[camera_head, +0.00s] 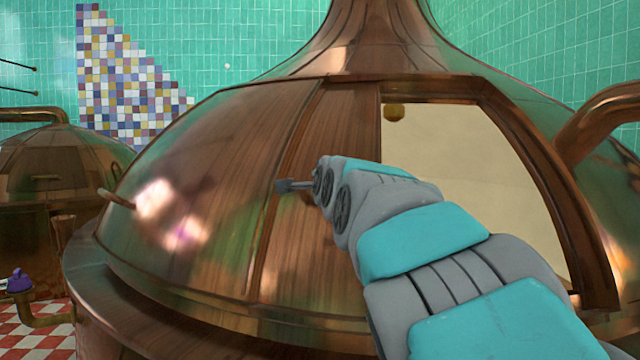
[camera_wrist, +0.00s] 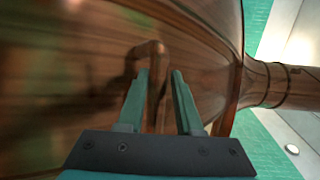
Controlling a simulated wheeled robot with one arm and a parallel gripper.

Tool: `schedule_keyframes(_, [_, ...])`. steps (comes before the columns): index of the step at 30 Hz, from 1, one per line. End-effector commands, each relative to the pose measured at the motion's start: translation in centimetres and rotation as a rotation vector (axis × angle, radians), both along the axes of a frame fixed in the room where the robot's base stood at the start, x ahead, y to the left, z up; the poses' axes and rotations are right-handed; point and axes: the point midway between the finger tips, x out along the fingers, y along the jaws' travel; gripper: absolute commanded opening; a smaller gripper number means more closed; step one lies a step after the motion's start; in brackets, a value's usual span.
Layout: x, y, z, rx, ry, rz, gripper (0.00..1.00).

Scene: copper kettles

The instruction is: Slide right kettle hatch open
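The large copper kettle (camera_head: 200,170) fills the middle of the head view. Its hatch opening (camera_head: 470,160) on the right shows a cream interior. A copper hatch panel (camera_head: 345,115) lies to the left of the opening. My gripper (camera_head: 284,186) is in front of that panel, with its fingers small and partly hidden. In the wrist view, a bent copper handle (camera_wrist: 155,58) stands between the two teal fingers of my gripper (camera_wrist: 159,76). The left finger is close to the handle or touching it; a gap shows at the right finger. My arm hides the opening's lower left part.
A smaller copper kettle (camera_head: 60,165) stands at the far left. A thin copper bar (camera_head: 117,199) sticks out from the large kettle's left side. A copper pipe (camera_head: 605,115) curves in at the right. A purple-topped fitting (camera_head: 19,282) is at lower left, over a checkered floor (camera_head: 45,338).

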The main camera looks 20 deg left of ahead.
Motion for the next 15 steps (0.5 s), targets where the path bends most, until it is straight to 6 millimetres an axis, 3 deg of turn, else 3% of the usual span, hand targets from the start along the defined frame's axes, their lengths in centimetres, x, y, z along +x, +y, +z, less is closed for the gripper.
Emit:
schedule_keyframes(1, [-0.3,-0.1,0.9,0.008,-0.013,0.001,0.34])
schedule_keyframes(7, [-0.1,-0.1,0.3,0.002,-0.003,0.000,0.57])
schedule_keyframes(15, [0.1,-0.1,-0.2,-0.003,0.005,-0.002,0.57])
